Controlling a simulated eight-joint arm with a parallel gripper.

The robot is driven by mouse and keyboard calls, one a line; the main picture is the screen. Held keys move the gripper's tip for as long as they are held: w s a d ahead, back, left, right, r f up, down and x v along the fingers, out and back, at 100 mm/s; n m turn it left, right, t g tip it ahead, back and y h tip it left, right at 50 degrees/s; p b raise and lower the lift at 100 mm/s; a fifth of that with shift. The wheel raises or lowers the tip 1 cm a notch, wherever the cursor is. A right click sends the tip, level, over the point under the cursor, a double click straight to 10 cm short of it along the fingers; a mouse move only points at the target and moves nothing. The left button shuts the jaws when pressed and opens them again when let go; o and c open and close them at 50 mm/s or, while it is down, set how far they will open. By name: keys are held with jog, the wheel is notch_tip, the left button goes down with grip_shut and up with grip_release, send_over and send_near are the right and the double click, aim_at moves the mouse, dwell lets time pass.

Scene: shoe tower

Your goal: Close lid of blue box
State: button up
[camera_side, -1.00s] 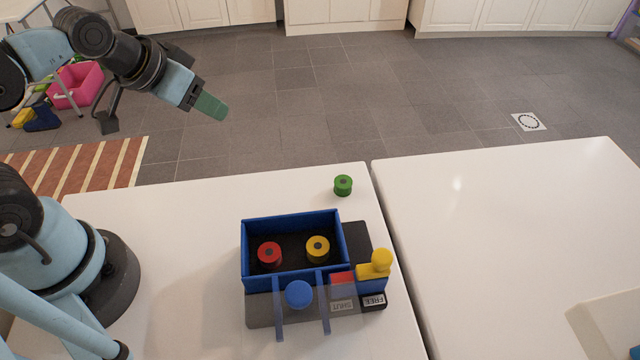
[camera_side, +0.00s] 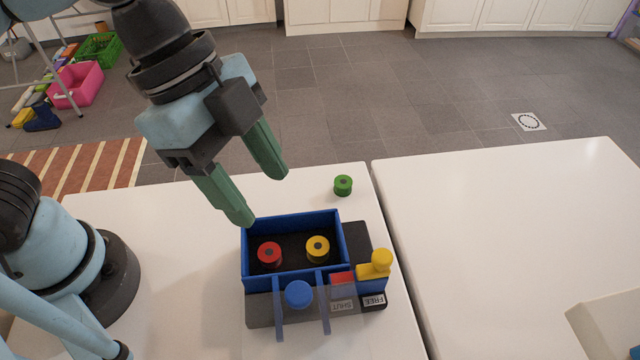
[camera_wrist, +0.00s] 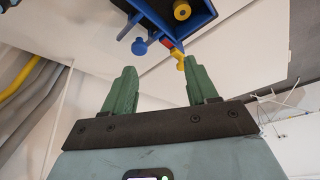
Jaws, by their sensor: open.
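The blue box (camera_side: 291,219) stands on the white table, its top uncovered. A red spool (camera_side: 269,254) and a yellow spool (camera_side: 318,248) are inside. A blue round knob (camera_side: 298,294) sits between two blue bars at the front; which part is the lid, I cannot tell clearly. A yellow latch knob (camera_side: 381,261) stands at the box's right, beside labels reading SHUT and FREE. My gripper (camera_side: 260,195) is open and empty, its green fingers above and behind the box's left rear corner. The wrist view shows the fingers (camera_wrist: 160,72) apart, with part of the blue box (camera_wrist: 150,15) beyond them.
A green spool (camera_side: 343,185) stands on the white table (camera_side: 190,290) behind the box. A gap separates this table from a second white table (camera_side: 510,240) at the right, which is mostly clear.

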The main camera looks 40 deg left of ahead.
aim_at(298, 292)
jog(key=shift+s+d+f+m+g, duration=0.15)
jog(key=shift+s+d+f+m, duration=0.25)
jog(key=shift+d+f, duration=1)
jog(key=shift+s+d+f+m+g, duration=0.3)
jog(key=shift+s+d+f, duration=0.4)
jog(key=shift+f, duration=1.35)
jog(key=shift+s+d+f+m+g, duration=0.1)
jog(key=shift+s+d+f+m, duration=0.25)
jog(key=shift+d+f, duration=1.15)
jog(key=shift+a+f, duration=0.15)
jog(key=shift+a, duration=0.1)
jog(key=shift+w, duration=0.1)
grip_shut()
